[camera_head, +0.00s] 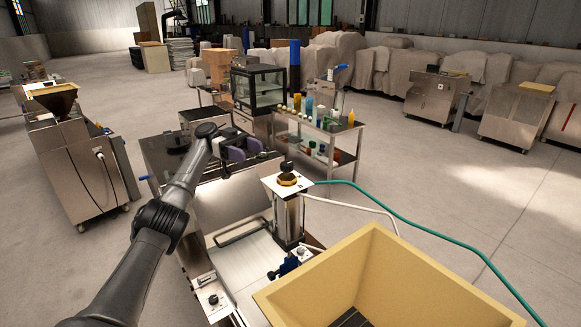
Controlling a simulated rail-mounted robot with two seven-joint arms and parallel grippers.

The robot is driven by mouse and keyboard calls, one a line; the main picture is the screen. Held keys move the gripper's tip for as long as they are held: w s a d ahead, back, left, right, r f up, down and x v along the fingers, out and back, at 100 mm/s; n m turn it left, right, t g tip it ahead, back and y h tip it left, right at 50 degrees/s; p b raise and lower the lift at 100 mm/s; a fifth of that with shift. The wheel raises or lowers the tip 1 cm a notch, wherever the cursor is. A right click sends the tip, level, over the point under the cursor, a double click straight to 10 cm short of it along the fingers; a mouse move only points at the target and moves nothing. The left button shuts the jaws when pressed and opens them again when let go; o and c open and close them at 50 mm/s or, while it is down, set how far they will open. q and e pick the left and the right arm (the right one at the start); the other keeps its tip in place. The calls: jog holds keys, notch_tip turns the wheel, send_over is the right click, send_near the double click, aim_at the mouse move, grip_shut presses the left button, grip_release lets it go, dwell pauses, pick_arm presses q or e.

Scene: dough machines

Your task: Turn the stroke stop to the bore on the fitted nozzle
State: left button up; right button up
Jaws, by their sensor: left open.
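A steel machine (246,268) stands in front of me. At its right is an upright steel cylinder (289,222) with a square white top plate (302,185). A black knob on a brass-coloured ring (287,179) sits on that plate; it may be the stroke stop, but I cannot read any marking. I cannot make out the nozzle or its bore size. My left gripper (246,149), with purple-grey fingers, is open and empty. In the picture it is up and left of the knob, apart from it. My right gripper is not in view.
A large yellow-tan open bin (385,280) fills the lower right. A green hose (430,231) and a white hose run right from the cylinder. A dark blue fitting (287,266) sits low on the machine. A cart with bottles (322,135) stands behind. Open floor lies right.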

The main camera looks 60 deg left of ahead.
aim_at(287, 163)
pick_arm(q)
jog(key=p+x, duration=0.2)
jog(key=x, duration=1)
jog(key=shift+x, duration=0.8)
